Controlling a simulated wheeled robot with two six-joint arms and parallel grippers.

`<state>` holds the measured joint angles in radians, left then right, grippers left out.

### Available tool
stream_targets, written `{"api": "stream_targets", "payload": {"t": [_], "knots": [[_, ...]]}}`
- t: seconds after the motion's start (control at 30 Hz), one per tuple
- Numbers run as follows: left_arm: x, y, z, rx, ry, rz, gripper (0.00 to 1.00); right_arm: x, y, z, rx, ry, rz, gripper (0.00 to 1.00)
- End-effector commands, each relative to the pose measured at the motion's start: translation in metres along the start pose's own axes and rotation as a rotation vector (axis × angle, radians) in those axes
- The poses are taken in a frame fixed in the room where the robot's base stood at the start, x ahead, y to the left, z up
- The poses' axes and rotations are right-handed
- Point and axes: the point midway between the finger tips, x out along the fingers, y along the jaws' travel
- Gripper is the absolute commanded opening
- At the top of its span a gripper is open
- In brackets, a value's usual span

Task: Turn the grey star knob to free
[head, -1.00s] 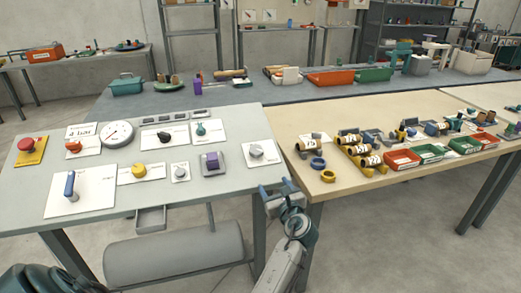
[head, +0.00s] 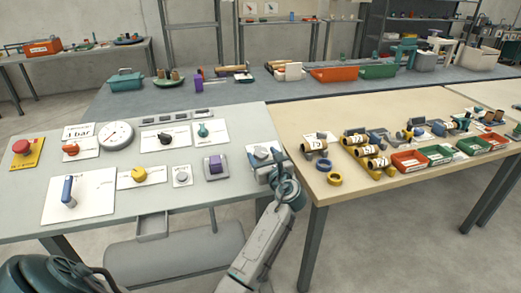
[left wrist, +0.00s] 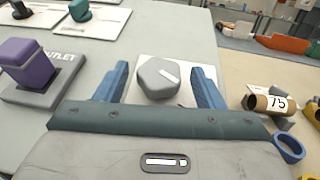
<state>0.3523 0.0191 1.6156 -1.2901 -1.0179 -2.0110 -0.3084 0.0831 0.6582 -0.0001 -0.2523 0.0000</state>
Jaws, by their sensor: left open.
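The grey star knob (head: 262,151) sits on a white plate at the right end of the grey panel table. In the left wrist view the knob (left wrist: 155,80) has a white pointer line toward the upper right. My left gripper (head: 263,168) is open, with its blue fingers on either side of the knob in the wrist view. The plate is partly hidden by the gripper. My right gripper is not in view.
A purple block on a grey base (head: 215,166) and a small grey round knob (head: 181,176) stand to the left. A yellow knob (head: 139,174) is farther left. Labelled rolls (head: 316,142) and yellow and blue rings lie on the wooden table to the right.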

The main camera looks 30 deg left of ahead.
Motion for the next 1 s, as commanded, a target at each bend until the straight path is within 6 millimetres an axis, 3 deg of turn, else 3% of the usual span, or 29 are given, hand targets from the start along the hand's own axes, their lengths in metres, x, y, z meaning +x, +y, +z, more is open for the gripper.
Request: {"api": "stream_targets", "payload": {"t": [0.2,0.53,0.77,1.0], "knots": [[0.023,0.0,0.001,0.0,0.0,0.0,0.62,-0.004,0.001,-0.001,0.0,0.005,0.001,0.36],[0.027,0.0,0.0,-0.001,0.0,0.0,0.62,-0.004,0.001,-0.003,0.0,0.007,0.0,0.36],[0.026,0.0,0.0,-0.001,0.0,-0.001,0.19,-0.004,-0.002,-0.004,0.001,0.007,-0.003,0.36],[0.026,-0.001,-0.001,-0.006,0.001,0.011,0.18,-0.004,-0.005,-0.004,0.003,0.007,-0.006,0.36]]}}
